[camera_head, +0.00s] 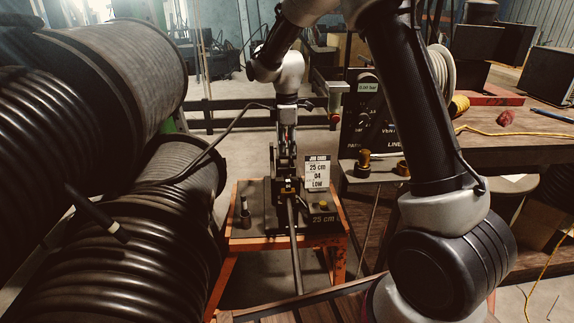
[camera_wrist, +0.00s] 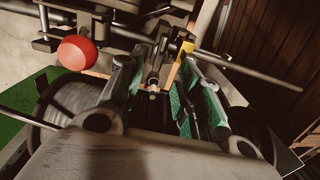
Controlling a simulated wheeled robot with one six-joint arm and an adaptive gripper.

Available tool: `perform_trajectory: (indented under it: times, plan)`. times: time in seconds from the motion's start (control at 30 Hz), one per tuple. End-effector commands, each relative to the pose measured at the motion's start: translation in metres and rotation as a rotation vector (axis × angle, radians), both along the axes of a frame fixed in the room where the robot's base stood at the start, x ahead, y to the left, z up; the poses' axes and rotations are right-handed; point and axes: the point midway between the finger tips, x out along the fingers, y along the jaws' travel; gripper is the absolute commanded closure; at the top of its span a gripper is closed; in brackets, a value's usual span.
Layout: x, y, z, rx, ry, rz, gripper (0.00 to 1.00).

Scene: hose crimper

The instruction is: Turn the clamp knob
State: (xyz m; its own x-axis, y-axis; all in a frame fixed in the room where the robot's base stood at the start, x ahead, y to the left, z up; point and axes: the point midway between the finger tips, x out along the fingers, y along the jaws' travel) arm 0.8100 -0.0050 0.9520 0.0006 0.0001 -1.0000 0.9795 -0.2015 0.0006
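My gripper (camera_head: 286,165) points down over the orange-framed stand (camera_head: 246,187) in the head view. In the wrist view my gripper (camera_wrist: 157,68) has its two green-padded fingers spread apart. A narrow metal part (camera_wrist: 154,80) shows between them, with visible gaps to the pads. A red ball knob (camera_wrist: 77,53) is left of the fingers. A small yellow part (camera_wrist: 187,46) is by the right fingertip. I cannot tell which piece is the clamp knob; my gripper hides part of the fixture in the head view.
A dark control panel (camera_head: 371,120) and brass fittings (camera_head: 364,163) stand to the right. Large black hose reels (camera_head: 110,75) crowd the left. A wooden bench (camera_head: 500,140) is at right. A long rod (camera_head: 295,250) extends toward the front.

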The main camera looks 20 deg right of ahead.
Motion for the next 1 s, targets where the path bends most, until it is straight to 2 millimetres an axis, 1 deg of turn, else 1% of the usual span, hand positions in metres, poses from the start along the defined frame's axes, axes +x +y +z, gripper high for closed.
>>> perform_trajectory:
  times: [0.13, 0.3, 0.4, 0.5, 0.63, 0.83, 0.87, 1.0]
  plan:
    - [-0.001, 0.0, -0.016, 0.0, 0.003, 0.01, 0.66]
    - [-0.001, 0.0, -0.046, -0.001, 0.004, 0.008, 0.66]
    - [-0.001, 0.0, -0.061, 0.0, 0.003, 0.008, 0.66]
    - [0.0, 0.0, -0.071, -0.001, 0.001, 0.007, 0.66]
    - [0.0, 0.0, -0.076, 0.0, 0.001, 0.007, 0.66]
    - [0.0, 0.0, -0.077, 0.0, 0.0, 0.007, 0.66]
    - [0.0, 0.0, -0.077, 0.0, 0.0, 0.007, 0.68]
    - [0.0, 0.0, -0.077, 0.0, 0.001, 0.007, 0.93]
